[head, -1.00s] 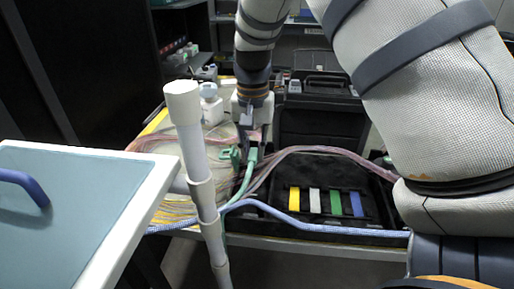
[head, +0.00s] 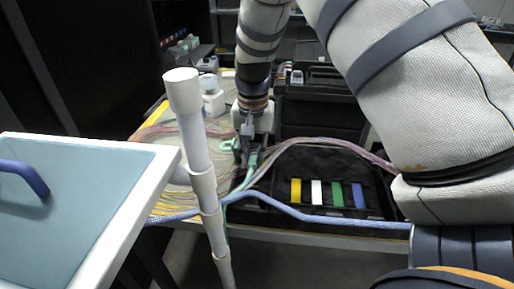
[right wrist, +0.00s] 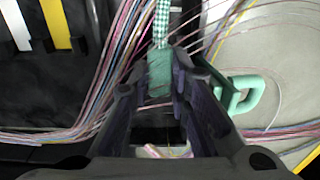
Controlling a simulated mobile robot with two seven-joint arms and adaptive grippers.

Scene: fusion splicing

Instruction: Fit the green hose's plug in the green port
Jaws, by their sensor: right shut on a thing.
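My right gripper (head: 248,132) points down over the back of the work table. It is shut on the green plug (right wrist: 160,75), which sits between its fingertips in the right wrist view. The green-and-white hose (right wrist: 162,22) runs from the plug toward the top of that view; in the head view the plug (head: 252,160) is small, below the gripper. A green loop-shaped piece (right wrist: 240,93) lies beside the fingers, and it also shows in the head view (head: 229,147). I cannot tell whether it is the green port. My left gripper is not in view.
Loose thin coloured cables (right wrist: 95,95) spread around the gripper. A black case with yellow, white, green and blue strips (head: 327,165) lies to its right. A blue hose (head: 300,213) crosses the front. A white pole (head: 195,140) and a blue-topped panel (head: 85,185) stand nearer.

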